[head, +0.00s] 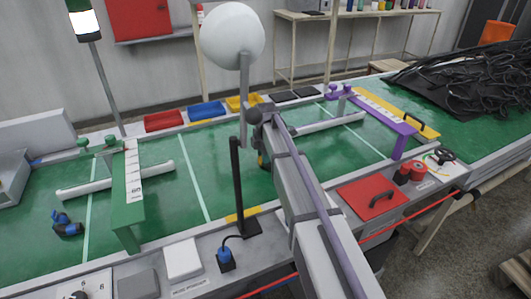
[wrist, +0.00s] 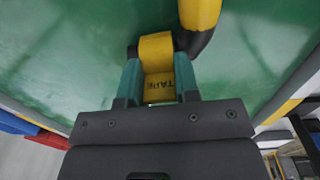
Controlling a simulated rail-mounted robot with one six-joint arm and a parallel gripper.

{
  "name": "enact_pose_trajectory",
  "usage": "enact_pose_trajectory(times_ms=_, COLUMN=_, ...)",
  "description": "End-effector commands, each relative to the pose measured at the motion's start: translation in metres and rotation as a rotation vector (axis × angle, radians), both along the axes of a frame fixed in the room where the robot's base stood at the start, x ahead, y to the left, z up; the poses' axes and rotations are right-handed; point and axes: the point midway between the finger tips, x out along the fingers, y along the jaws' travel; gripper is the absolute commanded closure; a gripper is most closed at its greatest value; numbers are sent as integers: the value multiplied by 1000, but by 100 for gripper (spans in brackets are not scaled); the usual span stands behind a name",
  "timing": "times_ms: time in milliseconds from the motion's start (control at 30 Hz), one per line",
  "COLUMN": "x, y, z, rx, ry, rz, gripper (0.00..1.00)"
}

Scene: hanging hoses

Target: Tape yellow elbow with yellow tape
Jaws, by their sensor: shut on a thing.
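In the wrist view my gripper (wrist: 160,85) has its teal fingers closed on a yellow piece of tape (wrist: 160,88) marked "TAPE". A yellow band (wrist: 156,47) continues just beyond the fingertips, over something black. Whether this band is tape or part of the elbow I cannot tell. A yellow elbow (wrist: 199,12) with a black end (wrist: 196,43) shows at the top, right beside the band. In the head view my arm hides the gripper; only a small yellow and black bit (head: 262,160) shows left of the arm.
A green bracket (head: 132,190) is at left, a purple one (head: 385,115) at right.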

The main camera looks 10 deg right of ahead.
Motion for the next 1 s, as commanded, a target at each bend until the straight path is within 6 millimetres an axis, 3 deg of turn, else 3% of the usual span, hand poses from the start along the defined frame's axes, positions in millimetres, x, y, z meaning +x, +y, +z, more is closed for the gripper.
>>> enact_pose_trajectory(times_ms=33, x=-15, y=-2, z=-13, rx=-1, ry=27, rz=-5, gripper=94)
enact_pose_trajectory(times_ms=100, x=-15, y=-2, z=-13, rx=-1, ry=27, rz=-5, gripper=94)
enact_pose_trajectory(times_ms=133, x=-15, y=-2, z=-13, rx=-1, ry=27, rz=-5, gripper=68)
enact_pose_trajectory(times_ms=200, x=-15, y=-2, z=-13, rx=-1, ry=27, rz=-5, gripper=61)
enact_pose_trajectory(times_ms=300, x=-15, y=-2, z=-12, rx=-1, ry=27, rz=-5, gripper=52)
enact_pose_trajectory(times_ms=433, x=-16, y=-2, z=-1, rx=-1, ry=25, rz=-5, gripper=52)
enact_pose_trajectory(times_ms=567, x=-18, y=-2, z=25, rx=-1, ry=19, rz=-5, gripper=50)
enact_pose_trajectory(times_ms=600, x=-18, y=-1, z=36, rx=-2, ry=17, rz=-4, gripper=41)
enact_pose_trajectory(times_ms=800, x=-19, y=0, z=95, rx=-2, ry=-1, rz=-2, gripper=41)
enact_pose_trajectory(times_ms=1000, x=-20, y=1, z=122, rx=-2, ry=-15, rz=-1, gripper=41)
